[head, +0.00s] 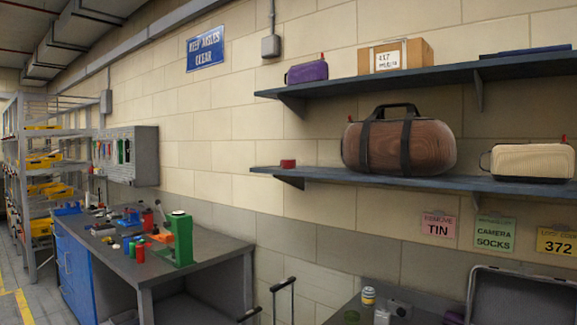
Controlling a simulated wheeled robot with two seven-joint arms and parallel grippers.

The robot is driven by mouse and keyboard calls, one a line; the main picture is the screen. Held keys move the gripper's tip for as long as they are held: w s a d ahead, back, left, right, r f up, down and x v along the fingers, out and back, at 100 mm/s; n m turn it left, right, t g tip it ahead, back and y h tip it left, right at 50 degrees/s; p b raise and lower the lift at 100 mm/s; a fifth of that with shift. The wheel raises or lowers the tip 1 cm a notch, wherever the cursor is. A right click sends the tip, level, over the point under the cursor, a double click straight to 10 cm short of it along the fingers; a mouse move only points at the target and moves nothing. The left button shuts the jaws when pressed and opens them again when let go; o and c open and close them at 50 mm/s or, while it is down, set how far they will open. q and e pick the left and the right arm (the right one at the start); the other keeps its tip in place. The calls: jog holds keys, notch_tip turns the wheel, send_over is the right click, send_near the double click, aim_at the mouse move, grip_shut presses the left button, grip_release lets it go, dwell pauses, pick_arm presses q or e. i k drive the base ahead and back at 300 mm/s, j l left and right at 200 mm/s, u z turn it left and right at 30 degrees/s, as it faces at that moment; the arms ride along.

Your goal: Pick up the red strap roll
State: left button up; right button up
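A small dark red roll (288,164), which looks like the red strap roll, sits on the left end of the lower wall shelf (262,170). It stands apart from the brown duffel bag (430,148) to its right. Nothing visible touches it except the shelf. Neither of my grippers shows in the head view.
A cream bag (530,162) is further right on the lower shelf. The upper shelf (350,83) holds a purple bag (306,72) and a cardboard box (396,56). A cluttered workbench (215,245) stands left. Below are dark handles (283,284) and an open case (520,295).

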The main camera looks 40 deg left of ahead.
aim_at(286, 163)
jog(key=u, duration=1.25)
jog(key=i+j+z, duration=0.1)
jog(key=z, duration=0.55)
jog(key=i+j+z, duration=0.2)
jog(key=j, duration=0.15)
jog(key=i+j+z, duration=0.2)
jog(key=j, duration=0.15)
jog(key=j+z, duration=0.2)
jog(key=j, duration=0.15)
jog(key=i+j, duration=0.1)
jog(key=j, duration=0.25)
jog(key=i+j, duration=0.15)
jog(key=j, duration=0.2)
jog(key=i+j, duration=0.1)
jog(key=j, duration=0.25)
jog(key=i+j+z, duration=0.1)
jog(key=j, duration=0.3)
jog(key=i+j, duration=0.15)
jog(key=j, duration=0.2)
